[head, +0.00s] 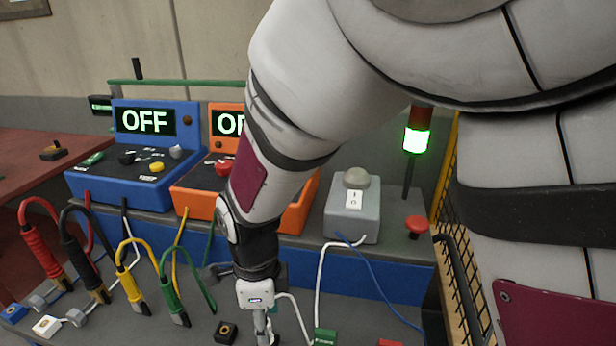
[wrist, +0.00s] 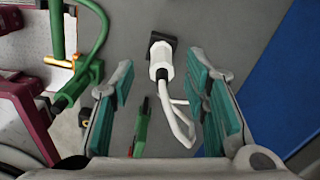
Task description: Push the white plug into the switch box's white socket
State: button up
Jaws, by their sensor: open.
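The white plug (wrist: 160,62) lies ahead of my gripper in the wrist view, with a black block at its far end and a white cable looping back from it. My gripper (wrist: 165,70) is open, with its teal-padded fingers on either side of the plug and gaps on both sides. In the head view my gripper (head: 262,328) points down at the bottom edge and the plug is not clearly visible. A grey box with a rocker switch (head: 352,215) stands right of my arm. A white socket block (head: 46,326) lies at lower left; I cannot tell whether it belongs to that box.
A blue box (head: 140,185) and an orange box (head: 195,198) stand behind, partly hidden by my arm. Red, black, yellow and green cables stand at left. A black block (head: 226,333) and a green block (head: 325,338) are near my gripper. A mesh guard (head: 455,250) is at right.

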notch_tip(320, 180, down, 4)
jog(key=shift+w+f+b, duration=0.1)
jog(key=shift+f+b, duration=0.05)
jog(key=shift+b, duration=0.15)
jog(key=shift+c, duration=0.6)
grip_shut()
notch_tip(320, 180, up, 10)
jog(key=shift+r+p, duration=0.1)
jog(key=shift+p, duration=0.75)
